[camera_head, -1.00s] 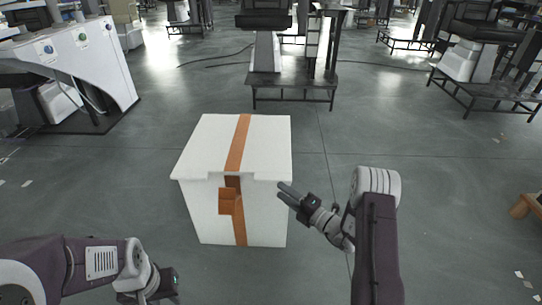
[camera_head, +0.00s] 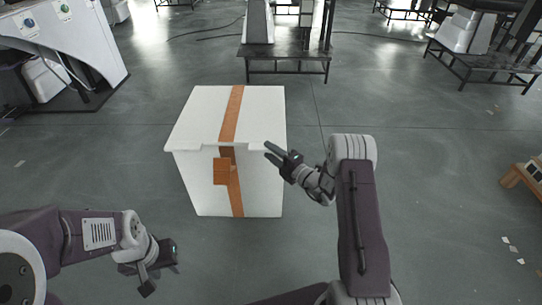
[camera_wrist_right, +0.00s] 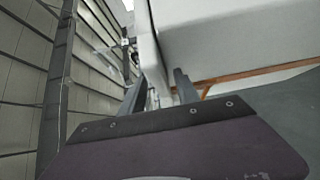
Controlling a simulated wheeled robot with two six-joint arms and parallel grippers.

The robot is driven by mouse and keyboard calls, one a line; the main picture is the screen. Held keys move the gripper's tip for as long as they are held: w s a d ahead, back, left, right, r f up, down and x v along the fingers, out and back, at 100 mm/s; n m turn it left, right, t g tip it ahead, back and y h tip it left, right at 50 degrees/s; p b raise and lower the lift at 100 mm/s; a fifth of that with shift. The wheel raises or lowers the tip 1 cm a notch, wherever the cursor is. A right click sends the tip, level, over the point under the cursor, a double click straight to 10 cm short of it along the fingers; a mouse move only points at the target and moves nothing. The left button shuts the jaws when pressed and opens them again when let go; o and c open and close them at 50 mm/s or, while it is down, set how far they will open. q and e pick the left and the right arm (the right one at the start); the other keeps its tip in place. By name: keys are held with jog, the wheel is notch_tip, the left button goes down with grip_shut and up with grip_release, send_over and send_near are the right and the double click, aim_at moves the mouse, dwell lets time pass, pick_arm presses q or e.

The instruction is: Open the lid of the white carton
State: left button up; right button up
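The white carton (camera_head: 190,185) stands upright on the floor ahead of me. Its lid (camera_head: 195,120) is closed, and a brown strip (camera_head: 231,115) runs over the top and down the front. A brown flap (camera_head: 221,170) sits on the front below the lid's edge. My right gripper (camera_head: 268,151) is open, its fingertips at the lid's front right corner. In the right wrist view, the two fingers (camera_wrist_right: 158,88) stand apart close to the white carton (camera_wrist_right: 225,40); I cannot tell whether they touch it. My left gripper (camera_head: 160,269) is open and empty, low at the left, apart from the carton.
A black metal platform (camera_head: 285,48) stands behind the carton. A white machine (camera_head: 75,40) is at the upper left, and a wooden piece (camera_head: 520,178) shows at the right edge. The grey floor around the carton is clear.

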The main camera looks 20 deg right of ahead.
grip_shut()
dwell(1.4)
